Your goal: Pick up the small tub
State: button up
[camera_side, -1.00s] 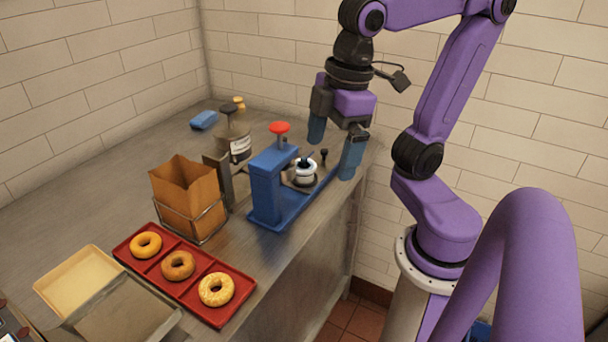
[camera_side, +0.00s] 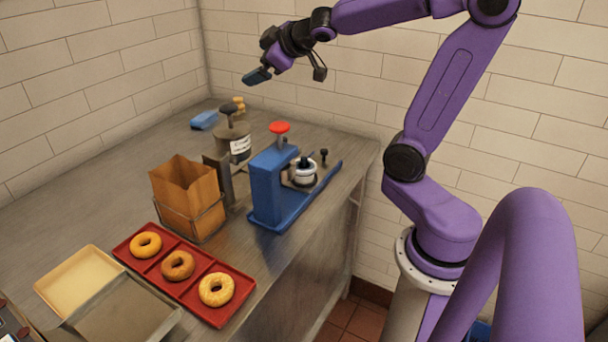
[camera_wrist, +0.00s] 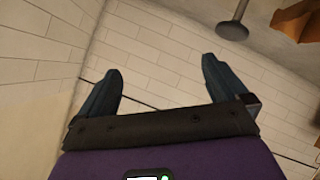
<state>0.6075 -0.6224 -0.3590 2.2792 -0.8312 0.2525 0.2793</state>
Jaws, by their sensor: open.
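The tub cannot be made out in the wrist view.
The stand has a red knob (camera_side: 280,127). Left of it are a labelled canister (camera_side: 233,139), a blue sponge-like block (camera_side: 204,120) and a brown paper bag (camera_side: 185,190). A red tray (camera_side: 193,293) with bagels lies in front. White tiled walls close off the back.

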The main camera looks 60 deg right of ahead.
jog(key=d+r+t, duration=0.1)
jog(key=d+t, duration=0.1)
jog(key=d, duration=0.7)
jog(key=s+d+f+n, duration=0.1)
jog(key=s+d+f, duration=0.2)
jog(key=s+d, duration=0.25)
jog(key=s+a+f+m+g+y, duration=0.1)
jog(key=s+a+f+m+y, duration=0.15)
jog(key=s, duration=0.55)
jog(key=s+a+f+m+y, duration=0.1)
jog(key=s+a+y, duration=0.25)
jog(key=s, duration=0.55)
send_near(307, 164)
jog(key=shift+n, duration=0.25)
jog(key=x, duration=0.7)
jog(key=shift+w+a+r, duration=0.1)
jog(key=shift+w+r, duration=0.1)
jog(key=shift+w, duration=0.1)
jog(key=shift+x, duration=2.7)
jog(key=shift+s+a+f, duration=0.1)
jog(key=shift+a, duration=0.05)
jog(key=c, duration=1.1)
